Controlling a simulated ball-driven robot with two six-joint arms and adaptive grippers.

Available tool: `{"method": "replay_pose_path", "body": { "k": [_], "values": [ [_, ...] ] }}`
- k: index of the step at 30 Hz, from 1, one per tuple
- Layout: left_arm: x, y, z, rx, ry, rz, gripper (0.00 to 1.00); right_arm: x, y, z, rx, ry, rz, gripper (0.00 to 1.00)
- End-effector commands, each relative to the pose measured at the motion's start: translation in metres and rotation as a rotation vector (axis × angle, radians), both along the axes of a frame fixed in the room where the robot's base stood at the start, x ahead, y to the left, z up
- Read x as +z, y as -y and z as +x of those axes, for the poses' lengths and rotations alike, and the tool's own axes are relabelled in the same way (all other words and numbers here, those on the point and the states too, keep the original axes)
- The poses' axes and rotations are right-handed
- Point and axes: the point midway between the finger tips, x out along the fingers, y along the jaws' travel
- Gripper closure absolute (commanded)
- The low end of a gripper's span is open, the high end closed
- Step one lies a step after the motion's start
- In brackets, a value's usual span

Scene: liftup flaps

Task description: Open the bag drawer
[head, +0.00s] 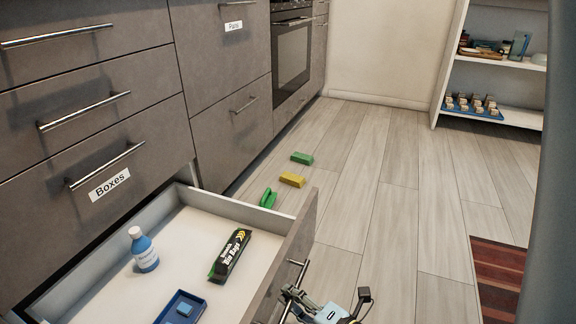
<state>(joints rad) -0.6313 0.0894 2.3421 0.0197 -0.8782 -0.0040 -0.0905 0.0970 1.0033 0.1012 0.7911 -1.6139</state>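The bag drawer (194,225), the lowest one at the bottom left, stands pulled out from the grey cabinet. In it are a black and green bag box (232,254), a blue and white bottle (144,250) and a small blue tray (181,308). A metal handle (296,283) is on the outer side of its front panel. My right gripper (328,294) is at the bottom, just outside that panel and close to the handle. Its fingers are spread apart; whether one touches the handle is unclear. My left gripper is not in view.
Closed drawers with handles, one labelled Boxes (110,184), are above the open drawer. Green (302,158) and yellow (292,180) blocks lie on the floor beyond it. A white shelf (490,115) stands at the back right, and a striped rug (498,275) lies at right. The middle floor is clear.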

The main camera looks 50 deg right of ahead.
Motion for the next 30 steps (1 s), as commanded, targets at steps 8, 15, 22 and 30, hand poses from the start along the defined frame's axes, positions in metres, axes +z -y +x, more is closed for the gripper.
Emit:
{"method": "replay_pose_path", "body": {
  "k": [8, 15, 22, 30],
  "values": [
    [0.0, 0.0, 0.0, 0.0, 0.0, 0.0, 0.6, 0.002, 0.001, 0.002, 0.001, 0.008, -0.003, 1.0],
    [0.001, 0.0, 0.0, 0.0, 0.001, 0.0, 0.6, 0.002, 0.001, 0.001, 0.001, 0.005, -0.002, 0.66],
    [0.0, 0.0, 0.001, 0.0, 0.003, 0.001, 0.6, 0.001, 0.0, 0.0, 0.0, 0.002, -0.001, 0.66],
    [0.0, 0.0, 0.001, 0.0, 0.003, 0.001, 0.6, 0.005, -0.001, -0.031, 0.0, -0.002, 0.0, 0.66]
  ]
}}
